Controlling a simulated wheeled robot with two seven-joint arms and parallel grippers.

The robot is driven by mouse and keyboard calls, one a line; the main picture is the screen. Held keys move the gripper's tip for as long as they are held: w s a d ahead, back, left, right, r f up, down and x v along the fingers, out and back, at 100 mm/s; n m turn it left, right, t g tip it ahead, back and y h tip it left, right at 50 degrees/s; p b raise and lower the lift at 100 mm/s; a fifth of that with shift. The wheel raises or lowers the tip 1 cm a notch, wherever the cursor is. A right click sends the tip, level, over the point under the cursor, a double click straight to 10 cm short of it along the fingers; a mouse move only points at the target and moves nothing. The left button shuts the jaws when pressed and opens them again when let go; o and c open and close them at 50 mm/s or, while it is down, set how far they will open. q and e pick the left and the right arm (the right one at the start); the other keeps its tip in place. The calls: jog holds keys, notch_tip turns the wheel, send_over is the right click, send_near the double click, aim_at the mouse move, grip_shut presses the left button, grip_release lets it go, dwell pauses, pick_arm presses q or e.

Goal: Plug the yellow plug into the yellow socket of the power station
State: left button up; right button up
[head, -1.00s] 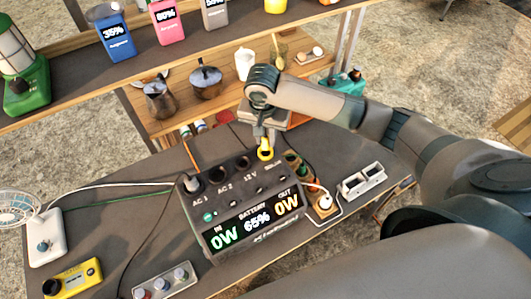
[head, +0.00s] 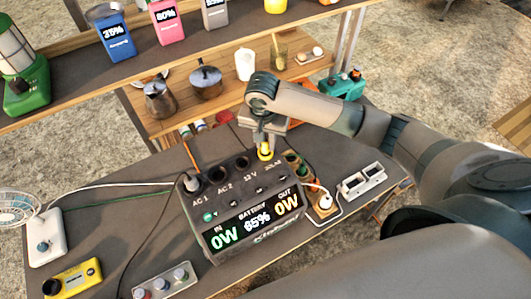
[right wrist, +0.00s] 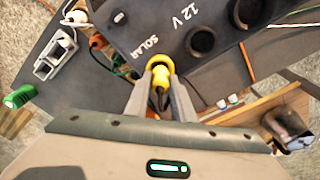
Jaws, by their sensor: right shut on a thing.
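The power station (head: 208,243) stands on the dark table, its sockets along the sloped top. My right gripper (head: 265,138) is over the top right socket and shut on the yellow plug (head: 265,151). In the right wrist view the plug (right wrist: 160,78) sits between the two fingertips (right wrist: 161,92). Its front end is at the yellow ring of the socket (right wrist: 159,61), beside the SOLAR label. The plug and ring overlap, so I cannot tell how deep the plug is in. My left gripper is not in view.
A white plug (head: 191,182) is in the AC 1 socket. A wooden block with a white plug (head: 325,202) and a grey double-socket box (head: 362,181) lie to the right. A shelf with kettles (head: 205,80) stands behind. A yellow meter (head: 72,278) is front left.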

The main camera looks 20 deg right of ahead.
jog(key=shift+f, duration=0.55)
jog(key=o, duration=1.1)
jog(key=shift+r, duration=0.15)
jog(key=shift+a+r, duration=0.1)
jog(key=shift+r, duration=0.45)
jog(key=r, duration=0.2)
jog(key=r+b, duration=0.1)
jog(key=r, duration=0.2)
jog(key=r+b, duration=0.1)
jog(key=r, duration=0.1)
jog(key=shift+s+a+r, duration=0.2)
jog(key=shift+s+a, duration=0.05)
jog(key=shift+s, duration=0.1)
notch_tip(320, 180, up, 8)
jog(key=s, duration=0.1)
jog(key=shift+a+r, duration=0.25)
jog(key=shift+a, duration=0.1)
